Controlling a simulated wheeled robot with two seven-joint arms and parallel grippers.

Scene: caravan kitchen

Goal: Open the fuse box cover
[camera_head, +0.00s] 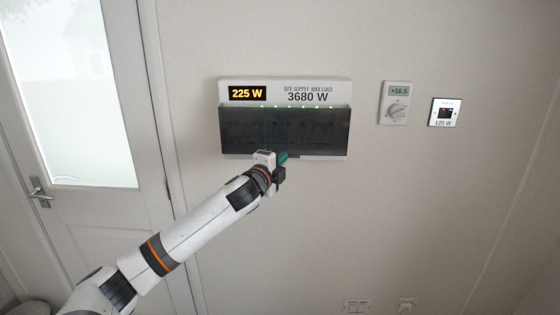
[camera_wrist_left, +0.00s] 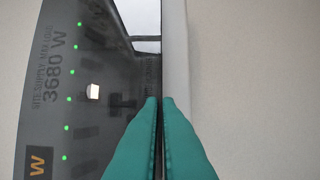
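The fuse box (camera_head: 218,95) hangs on the wall, with a yellow 225 W display and a printed 3680 W limit. Its dark smoked cover (camera_head: 285,130) is down over the front; it also shows in the left wrist view (camera_wrist_left: 75,100). My left gripper (camera_head: 284,158) is at the cover's lower edge, left of the middle. Its teal fingers (camera_wrist_left: 160,100) are together, with only a thin dark line between them, alongside that edge. I cannot tell whether the edge is pinched between them. My right gripper is not in view.
A thermostat (camera_head: 396,103) and a small 120 W panel (camera_head: 444,112) are on the wall to the right. A door (camera_head: 95,220) with a frosted window and handle is at left. Sockets (camera_head: 356,306) are low on the wall. The wall below the box is clear.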

